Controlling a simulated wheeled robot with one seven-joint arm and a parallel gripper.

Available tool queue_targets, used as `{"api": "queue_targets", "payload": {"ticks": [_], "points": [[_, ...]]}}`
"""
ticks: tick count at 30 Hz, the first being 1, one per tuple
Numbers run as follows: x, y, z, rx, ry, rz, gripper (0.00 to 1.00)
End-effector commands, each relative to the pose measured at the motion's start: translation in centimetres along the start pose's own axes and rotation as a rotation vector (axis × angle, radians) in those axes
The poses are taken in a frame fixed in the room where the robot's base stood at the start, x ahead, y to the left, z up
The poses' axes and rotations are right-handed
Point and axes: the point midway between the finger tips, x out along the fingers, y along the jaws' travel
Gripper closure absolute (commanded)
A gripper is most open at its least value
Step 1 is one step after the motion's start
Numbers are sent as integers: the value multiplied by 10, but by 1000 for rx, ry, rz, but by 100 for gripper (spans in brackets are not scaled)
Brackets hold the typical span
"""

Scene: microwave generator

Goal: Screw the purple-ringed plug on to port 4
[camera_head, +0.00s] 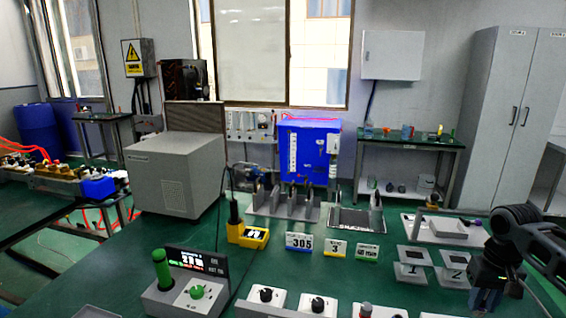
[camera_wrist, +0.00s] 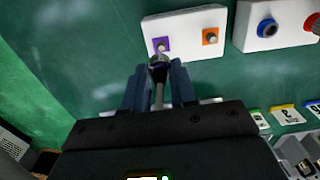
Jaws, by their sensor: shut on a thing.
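In the wrist view my gripper (camera_wrist: 159,72) is shut on a dark plug (camera_wrist: 158,66), whose grey stem runs back between the two blue-grey fingers. A purplish tint shows near its front, but the ring is not clear. Just ahead is a white block (camera_wrist: 190,21) with a metal port on a purple square (camera_wrist: 161,43) and another port on an orange square (camera_wrist: 210,36). The plug's front lies close to the purple-square port; I cannot tell whether they touch. No port number is readable. In the head view my gripper (camera_head: 488,285) is at the lower right, its plug not distinguishable.
A second white block (camera_wrist: 285,28) with blue-ringed and red-ringed parts stands to the right. Small number cards (camera_wrist: 287,114) lie lower right. In the head view, stands marked 1 (camera_head: 411,254) and 2 (camera_head: 452,258) are left of my gripper. Green tabletop left of the block is clear.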

Motion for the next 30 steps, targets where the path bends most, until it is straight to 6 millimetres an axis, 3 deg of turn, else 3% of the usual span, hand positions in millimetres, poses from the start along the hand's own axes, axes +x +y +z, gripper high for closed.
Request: {"api": "queue_targets", "payload": {"ticks": [18,30], "points": [[4,33,28,2,-1,-1,100],[4,36,31,1,0,0,100]]}}
